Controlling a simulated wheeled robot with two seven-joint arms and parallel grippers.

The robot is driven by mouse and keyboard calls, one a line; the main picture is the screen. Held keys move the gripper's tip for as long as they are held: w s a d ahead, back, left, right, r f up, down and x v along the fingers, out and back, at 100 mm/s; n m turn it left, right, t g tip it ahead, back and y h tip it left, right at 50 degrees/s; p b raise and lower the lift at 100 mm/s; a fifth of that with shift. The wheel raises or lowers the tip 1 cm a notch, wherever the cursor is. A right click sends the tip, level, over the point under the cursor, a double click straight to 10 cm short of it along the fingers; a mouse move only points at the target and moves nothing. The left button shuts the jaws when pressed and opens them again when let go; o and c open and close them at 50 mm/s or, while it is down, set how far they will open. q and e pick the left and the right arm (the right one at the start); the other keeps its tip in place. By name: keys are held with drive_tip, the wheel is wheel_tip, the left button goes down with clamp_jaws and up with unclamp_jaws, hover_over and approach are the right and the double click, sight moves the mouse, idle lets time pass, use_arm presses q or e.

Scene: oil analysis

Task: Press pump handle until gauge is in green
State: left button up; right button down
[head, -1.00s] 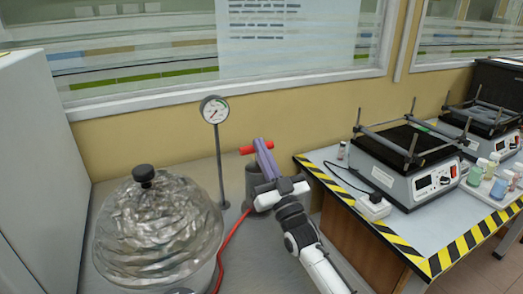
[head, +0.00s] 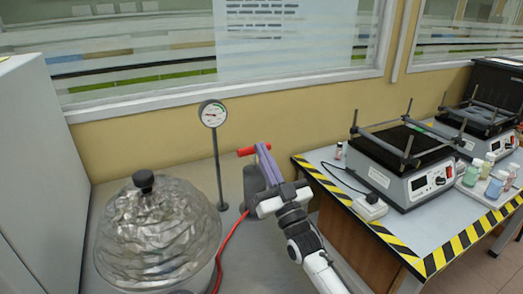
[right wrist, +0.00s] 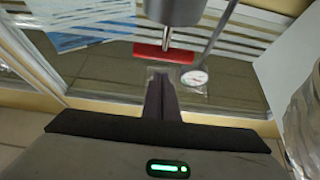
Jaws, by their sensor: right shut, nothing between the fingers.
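The round white gauge (head: 213,113) stands on a thin post left of the pump. Its needle is small, and I cannot tell surely whether it is in the green. My right gripper (head: 263,149) is shut and empty, its purple fingers at the handle and hiding part of it. In the right wrist view the fingertips (right wrist: 161,75) point at the red handle (right wrist: 165,53); contact is unclear. My left gripper is out of view.
A clear dome with a black knob (head: 144,181) stands left of the gauge post. A red hose (head: 229,240) runs from the pump's base. A table with striped edging (head: 330,183) carries a shaker device (head: 419,186) at the right. A white cabinet (head: 35,160) stands at far left.

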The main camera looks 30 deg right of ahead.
use_arm(q)
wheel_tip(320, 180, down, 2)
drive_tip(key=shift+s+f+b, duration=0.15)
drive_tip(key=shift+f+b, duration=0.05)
drive_tip(key=shift+b, duration=0.35)
use_arm(e)
drive_tip(key=v, duration=0.8)
drive_tip(key=shift+f, duration=0.25)
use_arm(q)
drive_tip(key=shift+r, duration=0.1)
use_arm(e)
drive_tip(key=shift+s, duration=0.15)
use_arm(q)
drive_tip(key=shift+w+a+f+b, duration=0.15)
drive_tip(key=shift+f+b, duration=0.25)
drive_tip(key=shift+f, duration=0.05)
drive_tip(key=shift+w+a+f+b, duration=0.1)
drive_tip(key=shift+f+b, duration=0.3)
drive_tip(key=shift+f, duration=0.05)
use_arm(e)
wheel_tip(320, 180, up, 3)
drive_tip(key=shift+r, duration=0.1)
